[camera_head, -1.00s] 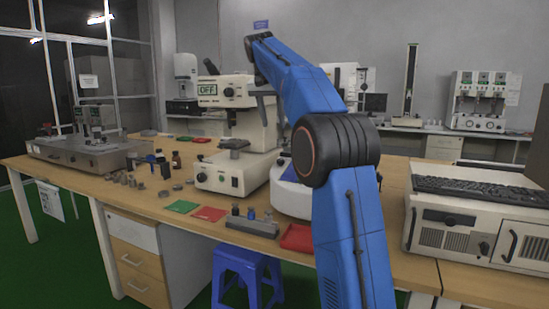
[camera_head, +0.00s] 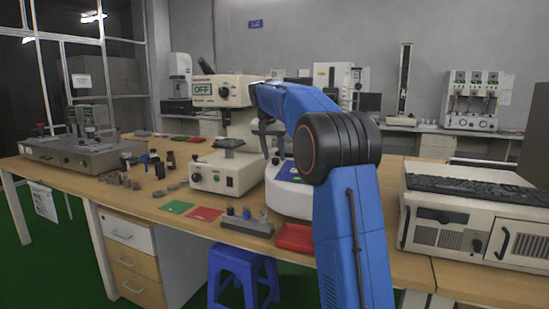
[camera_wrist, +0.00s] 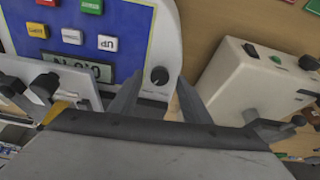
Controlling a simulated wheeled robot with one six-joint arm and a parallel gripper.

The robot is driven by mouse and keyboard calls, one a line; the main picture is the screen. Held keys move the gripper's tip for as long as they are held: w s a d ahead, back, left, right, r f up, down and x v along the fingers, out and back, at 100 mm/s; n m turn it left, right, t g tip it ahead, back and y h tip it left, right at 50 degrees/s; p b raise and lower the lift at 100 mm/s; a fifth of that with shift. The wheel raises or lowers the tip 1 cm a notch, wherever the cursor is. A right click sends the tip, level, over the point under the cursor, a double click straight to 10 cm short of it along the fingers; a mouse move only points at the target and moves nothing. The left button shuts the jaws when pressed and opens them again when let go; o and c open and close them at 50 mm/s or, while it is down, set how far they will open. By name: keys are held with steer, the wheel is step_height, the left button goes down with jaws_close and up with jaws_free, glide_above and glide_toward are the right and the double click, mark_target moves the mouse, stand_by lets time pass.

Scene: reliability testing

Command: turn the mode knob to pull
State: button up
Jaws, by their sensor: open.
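The mode knob (camera_wrist: 160,76) is a small round black knob with a pale mark, low on the right of a white-framed panel (camera_wrist: 171,35) with a blue field in the wrist view. Its setting label cannot be read. My gripper (camera_wrist: 160,88) is open, its two grey fingers pointing toward the panel with the knob showing between their tips. I cannot tell whether they touch it. In the head view, a white rounded machine (camera_head: 288,198) stands partly hidden behind my blue arm; the knob cannot be made out there.
The panel has a grey display (camera_wrist: 78,66), a white UP button (camera_wrist: 107,43), and red, green and other buttons. A cream box machine (camera_wrist: 250,85) stands to the right. In the head view, a red tray (camera_head: 295,238) and a small block rack (camera_head: 247,225) lie in front.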

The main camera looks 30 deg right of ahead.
steer(key=shift+w+d+f, duration=0.15)
steer(key=shift+d+f, duration=0.05)
steer(key=shift+f, duration=0.5)
steer(key=shift+c, duration=0.3)
steer(key=c, duration=1)
steer(key=shift+n, duration=0.3)
steer(key=n, duration=0.5)
steer(key=shift+d+n+y, duration=0.1)
steer(key=shift+n+y, duration=0.2)
steer(key=n, duration=0.5)
steer(key=shift+n+y, duration=0.3)
steer(key=shift+n, duration=0.1)
